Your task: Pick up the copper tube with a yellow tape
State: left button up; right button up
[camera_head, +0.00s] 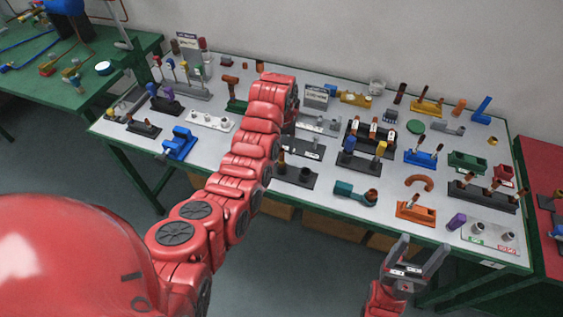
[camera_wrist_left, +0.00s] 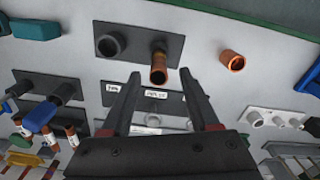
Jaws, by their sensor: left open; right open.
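A copper tube (camera_wrist_left: 158,68) stands in a dark plate, beside a dark socket (camera_wrist_left: 110,44). In the head view this tube (camera_head: 281,160) is near the table's front middle. Another short copper piece (camera_wrist_left: 232,60) stands to its right in the wrist view. My right gripper (camera_head: 416,256) is open and empty at the front edge.
The grey table (camera_head: 225,160) is crowded with fixtures. A black rack (camera_head: 370,137) holds labelled tubes, and an orange holder (camera_head: 415,213) stands near the front. A green table (camera_head: 40,88) is at left and a red one (camera_head: 545,200) at right.

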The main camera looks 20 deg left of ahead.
aim_at(282, 158)
pick_arm(q)
jog(key=f, duration=0.1)
jog(key=f+p, duration=0.2)
jog(key=shift+s+d+f, duration=0.1)
jog(key=shift+s, duration=0.15)
jog(key=shift+w+f+p, duration=0.1)
jog(key=shift+f+p, duration=0.35)
jog(key=shift+f, duration=0.4)
grip_shut()
